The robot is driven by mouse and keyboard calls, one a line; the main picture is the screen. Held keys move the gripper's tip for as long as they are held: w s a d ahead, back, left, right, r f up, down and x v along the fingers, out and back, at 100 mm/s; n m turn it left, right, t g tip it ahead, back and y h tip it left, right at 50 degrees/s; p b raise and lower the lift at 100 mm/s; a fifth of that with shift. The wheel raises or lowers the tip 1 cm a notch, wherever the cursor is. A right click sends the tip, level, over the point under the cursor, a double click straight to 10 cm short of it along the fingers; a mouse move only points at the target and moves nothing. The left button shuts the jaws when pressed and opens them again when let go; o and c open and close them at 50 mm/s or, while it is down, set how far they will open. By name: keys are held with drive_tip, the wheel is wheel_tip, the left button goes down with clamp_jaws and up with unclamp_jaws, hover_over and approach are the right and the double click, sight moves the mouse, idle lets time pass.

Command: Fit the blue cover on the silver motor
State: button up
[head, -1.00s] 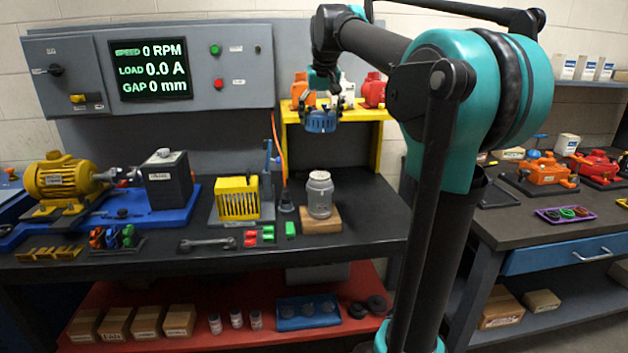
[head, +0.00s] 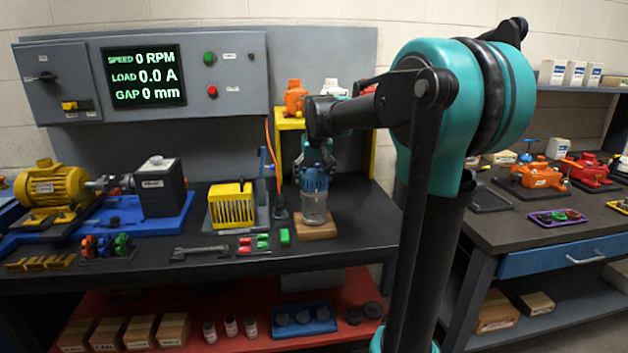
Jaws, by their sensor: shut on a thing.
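The silver motor (head: 313,207) stands upright on a small wooden block (head: 315,231) on the dark bench. The blue cover (head: 314,180) is at the motor's top, in line above it. My gripper (head: 314,163) points down and is shut on the blue cover. Whether the cover is seated or just touching the motor's top is too small to tell. The motor's upper end is hidden by the cover.
A yellow slotted box (head: 232,206) and a blue post stand left of the motor. Green and red blocks (head: 262,242) and a wrench (head: 200,252) lie at the front. A yellow shelf with small motors (head: 296,98) is behind. Bench to the motor's right is clear.

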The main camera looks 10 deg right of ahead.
drive_tip(key=shift+f, duration=0.55)
drive_tip(key=shift+f, duration=0.1)
drive_tip(key=o, duration=1.4)
drive_tip(key=v, duration=1.2)
drive_tip(key=s+d+f, duration=0.1)
drive_tip(key=s+f, duration=0.7)
drive_tip(key=f, duration=0.3)
drive_tip(key=s+d+f, duration=0.1)
drive_tip(key=s+f, duration=0.8)
drive_tip(key=f, duration=0.2)
drive_tip(key=s+d+f, duration=0.2)
drive_tip(key=s+f, duration=0.7)
drive_tip(key=f, duration=0.2)
